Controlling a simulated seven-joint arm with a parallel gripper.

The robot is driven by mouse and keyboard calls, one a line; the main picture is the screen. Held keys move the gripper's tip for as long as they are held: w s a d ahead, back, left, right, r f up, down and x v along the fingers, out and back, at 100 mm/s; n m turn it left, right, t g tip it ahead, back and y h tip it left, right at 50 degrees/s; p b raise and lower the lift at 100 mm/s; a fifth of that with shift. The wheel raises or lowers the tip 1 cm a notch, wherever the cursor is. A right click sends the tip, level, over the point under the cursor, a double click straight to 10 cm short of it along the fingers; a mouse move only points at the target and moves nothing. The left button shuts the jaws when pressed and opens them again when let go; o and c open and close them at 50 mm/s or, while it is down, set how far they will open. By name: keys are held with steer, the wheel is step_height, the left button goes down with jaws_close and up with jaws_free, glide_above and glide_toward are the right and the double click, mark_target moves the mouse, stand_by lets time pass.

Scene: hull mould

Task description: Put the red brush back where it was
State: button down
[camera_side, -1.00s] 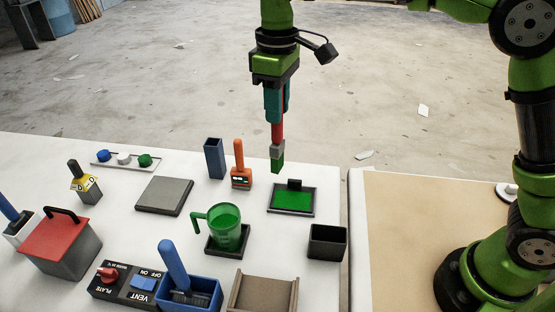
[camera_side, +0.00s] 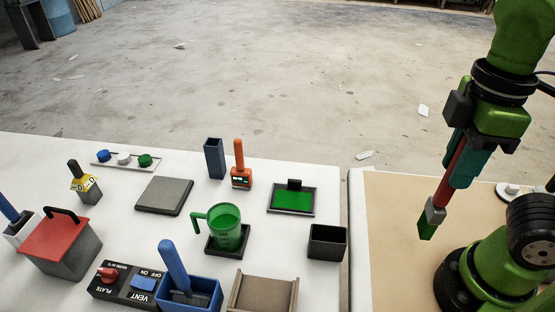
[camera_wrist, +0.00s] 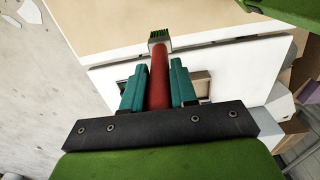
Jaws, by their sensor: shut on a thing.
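My gripper (camera_side: 461,158) is shut on the red brush (camera_side: 451,180) and holds it in the air over the tan board at the right, tilted, with its head down. The brush has a red handle, a grey ferrule and green bristles. In the wrist view the brush (camera_wrist: 158,82) stands out between the two teal fingers (camera_wrist: 158,90), its green bristle end pointing away from the camera. A dark open box (camera_side: 327,242) is on the white table, and it looks empty from here. A green pad in a black tray (camera_side: 292,213) lies behind it.
A green jug (camera_side: 226,230) stands on a dark base. A blue-handled tool sits in a blue tub (camera_side: 205,296). An orange-handled tool (camera_side: 240,170) and a dark blue upright holder (camera_side: 214,158) stand farther back. The tan board (camera_side: 400,230) is mostly clear.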

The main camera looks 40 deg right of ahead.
steer(key=shift+w+a+f, duration=0.2)
steer(key=w+a+f, duration=0.2)
steer(key=w+a, duration=0.2)
steer(key=w, duration=0.2)
steer(key=w+a+f, duration=0.2)
steer(key=w+a, duration=0.2)
steer(key=w, duration=0.2)
steer(key=shift+w+f, duration=0.35)
steer(key=shift+f, duration=0.05)
steer(key=shift+a, duration=0.1)
